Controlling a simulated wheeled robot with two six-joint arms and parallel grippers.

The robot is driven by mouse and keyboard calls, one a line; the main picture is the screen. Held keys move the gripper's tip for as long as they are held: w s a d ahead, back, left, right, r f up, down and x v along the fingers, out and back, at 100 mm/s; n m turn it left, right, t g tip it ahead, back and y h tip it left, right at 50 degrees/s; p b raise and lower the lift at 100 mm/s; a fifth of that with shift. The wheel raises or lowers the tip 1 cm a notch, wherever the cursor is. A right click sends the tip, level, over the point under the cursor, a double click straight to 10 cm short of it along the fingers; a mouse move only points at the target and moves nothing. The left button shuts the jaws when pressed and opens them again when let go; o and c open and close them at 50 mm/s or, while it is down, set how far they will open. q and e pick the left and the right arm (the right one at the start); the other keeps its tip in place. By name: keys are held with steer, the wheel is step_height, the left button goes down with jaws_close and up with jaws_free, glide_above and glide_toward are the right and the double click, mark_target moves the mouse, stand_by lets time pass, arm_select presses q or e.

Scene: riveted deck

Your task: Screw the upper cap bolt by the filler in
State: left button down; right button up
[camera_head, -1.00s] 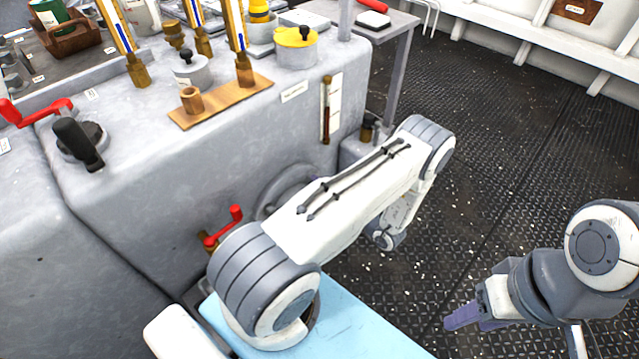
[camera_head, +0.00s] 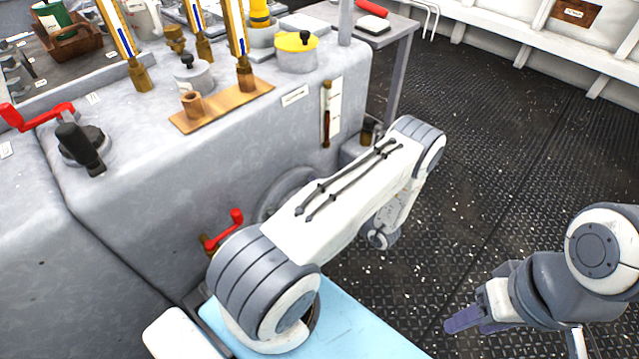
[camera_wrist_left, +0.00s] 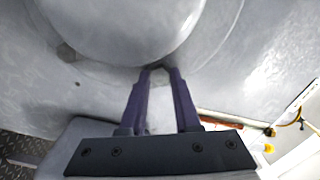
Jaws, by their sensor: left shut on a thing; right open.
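A round grey cap (camera_head: 285,192) stands out from the side of the grey machine block, partly behind my left arm. How deep that bolt sits cannot be told. The head view hides this gripper behind the arm. My right gripper (camera_head: 462,322) is open and empty over the floor.
A red-handled valve (camera_head: 225,230) is left of the cap. A red crank (camera_head: 35,115) and a black-handled knob (camera_head: 80,148) are on the block's left. A yellow-lidded pot (camera_head: 296,50) stands on top. The deck (camera_head: 500,140) at the right is clear.

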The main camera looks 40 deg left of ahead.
arm_select(q)
steer(key=shift+m, duration=0.8)
steer(key=c, duration=0.6)
jaws_free()
steer(key=shift+d, duration=0.15)
steer(key=d, duration=0.3)
steer(key=d+p, duration=0.1)
steer(key=d, duration=0.2)
steer(key=d+p, duration=0.1)
steer(key=d, duration=0.3)
steer(key=shift+s+d, duration=0.1)
steer(key=shift+s, duration=0.3)
